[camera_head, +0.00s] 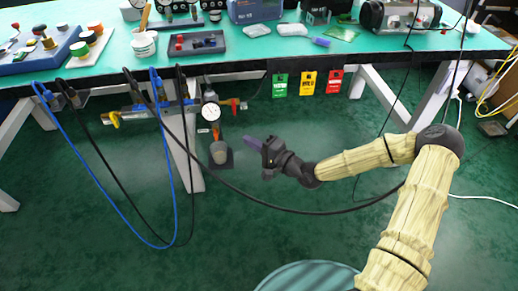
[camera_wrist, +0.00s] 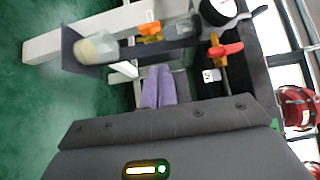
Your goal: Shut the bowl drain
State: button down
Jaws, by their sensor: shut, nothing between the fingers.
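In the wrist view, which is turned sideways, a clear bowl (camera_wrist: 180,30) has a small orange drain valve (camera_wrist: 150,32) at its lower end. The drain valve also shows in the head view (camera_head: 215,131), below the gauge. A beaker with pale contents (camera_wrist: 97,48) stands under the drain; it also shows in the head view (camera_head: 219,151). My gripper (camera_head: 249,142) has purple fingers, pointing left and shut with nothing held. It is right of the drain valve and apart from it. The fingers also show in the wrist view (camera_wrist: 158,88).
A round gauge (camera_head: 210,111) and a red-orange handle (camera_head: 237,103) are close above the drain. A dark bracket (camera_head: 222,164) holds the beaker. Blue and black hoses hang at the left, and a black cable crosses below my gripper. Tags (camera_head: 308,83) hang from the bench edge.

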aim_at(215, 130)
jog(key=a+b, duration=0.1)
jog(key=a, duration=0.1)
jog(key=w+a, duration=0.1)
jog(key=a, duration=0.1)
jog(key=a+b, duration=0.1)
jog(key=a, duration=0.1)
jog(key=shift+w+a+f+b, duration=0.15)
jog(key=shift+w+a+b, duration=0.15)
jog(key=shift+w, duration=0.05)
jog(key=shift+s+a, duration=0.15)
jog(key=shift+a, duration=0.45)
jog(key=shift+d+r, duration=0.1)
jog(key=shift+r, duration=0.1)
